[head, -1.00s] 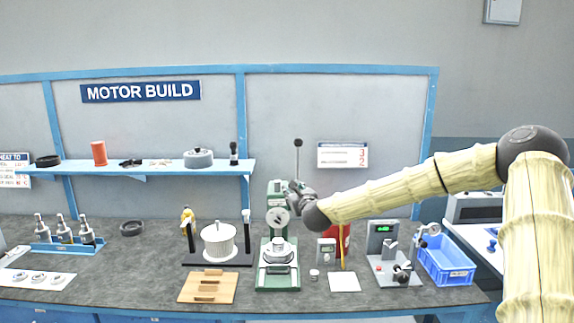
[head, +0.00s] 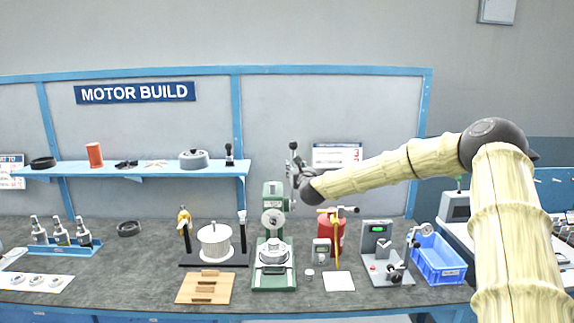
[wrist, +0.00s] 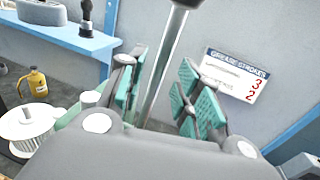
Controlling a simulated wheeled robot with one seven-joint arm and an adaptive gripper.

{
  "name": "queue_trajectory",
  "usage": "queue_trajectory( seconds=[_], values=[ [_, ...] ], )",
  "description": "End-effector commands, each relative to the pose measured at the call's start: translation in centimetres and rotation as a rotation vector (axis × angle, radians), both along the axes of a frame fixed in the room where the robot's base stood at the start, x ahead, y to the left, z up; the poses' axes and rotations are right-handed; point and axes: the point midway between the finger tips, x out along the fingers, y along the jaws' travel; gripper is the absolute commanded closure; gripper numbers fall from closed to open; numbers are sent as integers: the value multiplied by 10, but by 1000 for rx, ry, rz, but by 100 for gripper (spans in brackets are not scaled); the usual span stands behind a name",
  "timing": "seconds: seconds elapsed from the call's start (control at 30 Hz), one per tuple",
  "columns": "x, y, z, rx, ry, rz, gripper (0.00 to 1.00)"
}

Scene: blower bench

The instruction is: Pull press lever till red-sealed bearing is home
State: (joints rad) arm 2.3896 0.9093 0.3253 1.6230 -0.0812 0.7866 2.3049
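The green arbor press (head: 273,225) stands on the bench in the middle of the head view. Its lever rises from the right side as a thin rod with a dark knob (head: 293,146). My gripper (head: 297,170) is at the upper part of the lever. In the wrist view, my gripper (wrist: 166,68) is open, and the bright lever rod (wrist: 164,62) runs between its green pads, nearer the left ones. A gap shows on the right. A round silver part (head: 273,252) sits on the press base under the ram. I cannot make out a red seal there.
A grease-strokes sign (wrist: 236,75) hangs on the wall behind. A white spool on a stand (head: 215,242) is left of the press. A small grey device (head: 321,250), a red container (head: 331,233) and a gauge stand (head: 385,255) are to the right. A shelf (head: 130,170) is left.

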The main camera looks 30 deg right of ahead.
Motion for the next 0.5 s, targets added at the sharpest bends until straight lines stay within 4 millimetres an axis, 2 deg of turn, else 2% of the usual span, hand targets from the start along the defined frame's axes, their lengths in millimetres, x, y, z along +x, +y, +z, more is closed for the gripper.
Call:
queue_trajectory(
  seconds=[0.2,0.5],
  values=[
    [20,-7,1,-3,1,0,66],
    [28,-10,0,-1,0,1,66]
  ],
)
